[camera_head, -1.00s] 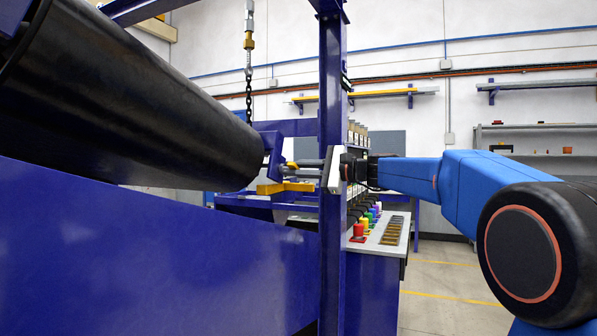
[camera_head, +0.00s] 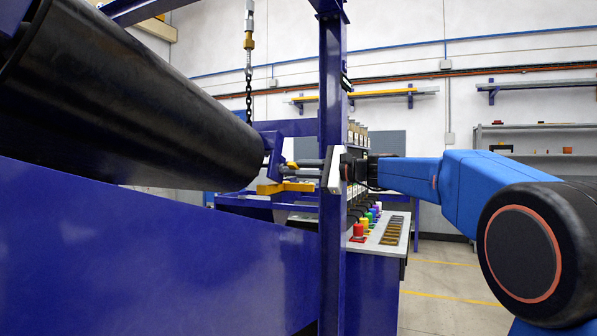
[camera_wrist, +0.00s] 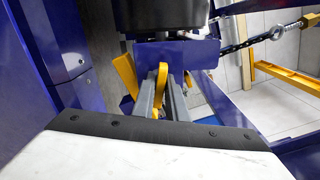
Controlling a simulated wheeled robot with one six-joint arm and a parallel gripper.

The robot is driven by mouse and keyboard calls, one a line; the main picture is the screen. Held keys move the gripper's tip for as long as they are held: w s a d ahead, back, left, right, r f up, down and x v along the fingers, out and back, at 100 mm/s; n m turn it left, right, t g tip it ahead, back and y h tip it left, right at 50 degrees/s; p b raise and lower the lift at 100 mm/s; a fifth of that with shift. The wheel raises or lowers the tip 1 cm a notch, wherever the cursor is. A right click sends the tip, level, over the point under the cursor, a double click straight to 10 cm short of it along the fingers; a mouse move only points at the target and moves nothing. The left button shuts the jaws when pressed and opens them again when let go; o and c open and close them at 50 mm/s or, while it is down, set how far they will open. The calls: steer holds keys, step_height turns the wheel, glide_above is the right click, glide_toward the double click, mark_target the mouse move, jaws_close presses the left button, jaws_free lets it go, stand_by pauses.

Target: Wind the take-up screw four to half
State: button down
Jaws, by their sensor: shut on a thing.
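My gripper reaches in from the right in the camera_head view, with its grey fingers (camera_head: 300,163) extending left past the blue post. In the wrist view its grey fingers (camera_wrist: 163,88) converge on a narrow yellow piece (camera_wrist: 162,70) and are shut on it. This piece stands in front of a blue bracket (camera_wrist: 188,52) and looks like the handle of the take-up screw. The bracket sits at the end of the black roller (camera_head: 140,100). The screw's thread and any mark of its setting are hidden or too small to tell.
A blue upright post (camera_head: 332,255) stands close beside my gripper. Another yellow part (camera_head: 285,187) lies just below the fingers. A panel with coloured knobs (camera_head: 365,228) is below my forearm. A chain (camera_head: 249,85) hangs behind the roller. The floor at right is clear.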

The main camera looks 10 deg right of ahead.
steer(key=shift+n, duration=1.4)
steer(key=shift+n, duration=1.4)
steer(key=shift+n, duration=0.4)
steer(key=c, duration=1.7)
jaws_free()
